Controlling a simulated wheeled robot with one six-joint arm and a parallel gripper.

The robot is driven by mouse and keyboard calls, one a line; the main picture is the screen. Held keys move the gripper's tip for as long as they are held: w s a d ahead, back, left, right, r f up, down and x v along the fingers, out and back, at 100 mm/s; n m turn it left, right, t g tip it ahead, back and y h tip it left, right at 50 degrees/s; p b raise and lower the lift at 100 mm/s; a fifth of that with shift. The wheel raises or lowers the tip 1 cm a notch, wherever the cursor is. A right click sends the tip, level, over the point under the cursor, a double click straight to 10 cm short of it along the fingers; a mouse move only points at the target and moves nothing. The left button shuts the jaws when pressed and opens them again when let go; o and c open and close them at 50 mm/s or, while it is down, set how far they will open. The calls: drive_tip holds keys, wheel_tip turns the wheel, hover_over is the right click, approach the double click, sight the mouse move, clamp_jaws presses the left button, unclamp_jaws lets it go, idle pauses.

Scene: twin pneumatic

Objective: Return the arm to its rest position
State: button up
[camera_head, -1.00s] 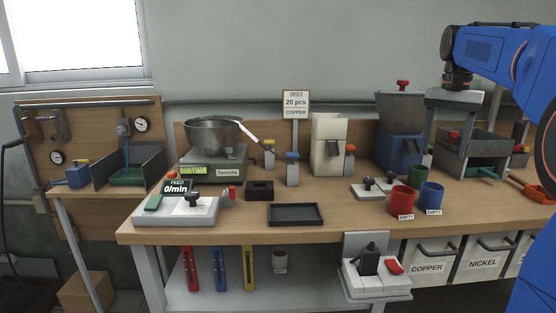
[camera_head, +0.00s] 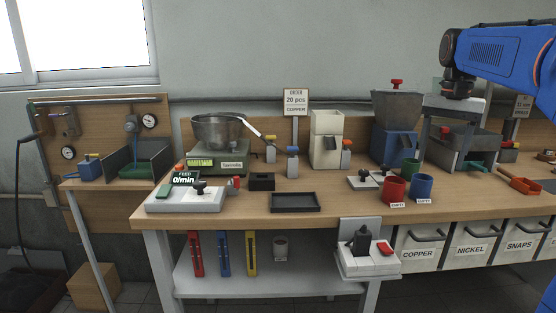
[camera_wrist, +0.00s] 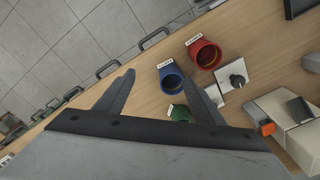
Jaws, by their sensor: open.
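My blue arm reaches in from the upper right of the head view. Its grey gripper (camera_head: 442,160) hangs with the fingers pointing down, in front of the back-right part of the bench as seen. In the wrist view my gripper (camera_wrist: 159,76) has its two dark fingers spread apart, with nothing held between them. A blue cup (camera_wrist: 172,80), a red cup (camera_wrist: 204,53) and a partly hidden green cup (camera_wrist: 180,113) show beyond the fingers. I cannot tell the exact height of the gripper above the bench.
The wooden bench (camera_head: 330,210) carries a scale with a steel bowl (camera_head: 220,130), a black tray (camera_head: 295,203), a cream dispenser (camera_head: 327,140) and a blue hopper machine (camera_head: 394,145). Labelled bins such as COPPER (camera_head: 418,253) hang under its right front. A side bench stands left.

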drive_tip(key=s+a+f+n+t, duration=0.2)
drive_tip(key=s+a+f, duration=0.4)
drive_tip(key=s+f, duration=0.6)
drive_tip(key=s+a+f+n+t, duration=0.2)
drive_tip(key=s+a+f+n, duration=0.3)
drive_tip(key=s+f, duration=0.8)
drive_tip(key=shift+s+a+f+n, duration=0.3)
drive_tip(key=shift+s+a, duration=0.6)
drive_tip(key=shift+s, duration=0.15)
drive_tip(key=shift+c, duration=0.2)
